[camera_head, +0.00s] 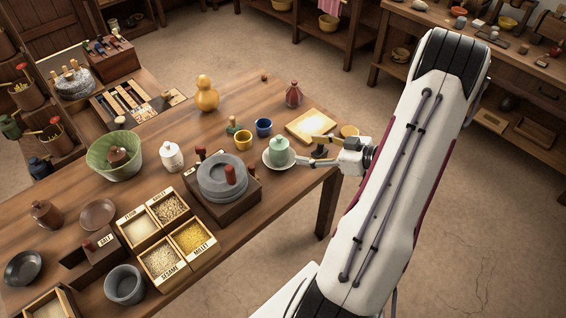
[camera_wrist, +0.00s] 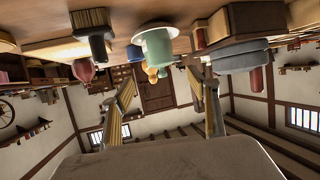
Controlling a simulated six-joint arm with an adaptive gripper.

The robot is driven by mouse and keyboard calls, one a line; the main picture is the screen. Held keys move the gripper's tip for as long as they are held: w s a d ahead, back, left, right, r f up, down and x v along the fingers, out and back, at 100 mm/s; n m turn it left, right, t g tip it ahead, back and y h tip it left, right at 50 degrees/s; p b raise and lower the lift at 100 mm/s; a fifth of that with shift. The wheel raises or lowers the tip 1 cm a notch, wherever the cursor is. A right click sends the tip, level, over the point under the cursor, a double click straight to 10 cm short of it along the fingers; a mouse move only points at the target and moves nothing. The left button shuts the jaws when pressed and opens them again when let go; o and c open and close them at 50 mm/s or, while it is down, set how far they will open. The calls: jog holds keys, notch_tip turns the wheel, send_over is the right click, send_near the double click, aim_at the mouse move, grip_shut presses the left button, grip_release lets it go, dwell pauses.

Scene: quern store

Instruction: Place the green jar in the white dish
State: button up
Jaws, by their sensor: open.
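The green jar (camera_head: 279,150), lidded and upright, sits in the white dish (camera_head: 268,164) near the right end of the table. My gripper (camera_head: 306,151) is open and empty just to the right of them, apart from the jar. In the wrist view, which is upside down, the jar (camera_wrist: 158,49) hangs below the pale dish (camera_wrist: 150,29) at the top of the picture. There my open fingers (camera_wrist: 162,80) stand wide apart on either side of it, with nothing between them touching.
The stone quern (camera_head: 222,178) stands left of the dish. A yellow cup (camera_head: 243,140) and a blue cup (camera_head: 263,127) are behind it. A pale board (camera_head: 311,124) lies behind my gripper, with a red jar (camera_head: 293,96) farther back. Labelled grain boxes (camera_head: 165,232) fill the front left.

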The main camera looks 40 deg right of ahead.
jog(key=w+d+r+g+h, duration=0.1)
jog(key=w+r+g+h, duration=0.1)
jog(key=w+r+h, duration=0.65)
jog(key=a+r+m+g, duration=0.1)
jog(key=a+r, duration=0.3)
jog(key=r, duration=0.3)
jog(key=a+r+m+g, duration=0.1)
jog(key=a+r, duration=0.3)
jog(key=r, duration=0.3)
jog(key=s+a+r+g+y, duration=0.1)
jog(key=s+a+y, duration=0.1)
jog(key=s+a, duration=0.9)
jog(key=s+a+r+m+g+y, duration=0.1)
jog(key=s+a+g+y, duration=0.1)
jog(key=s+a, duration=0.9)
jog(key=a+y, duration=0.1)
jog(key=a, duration=0.5)
jog(key=shift+r, duration=0.15)
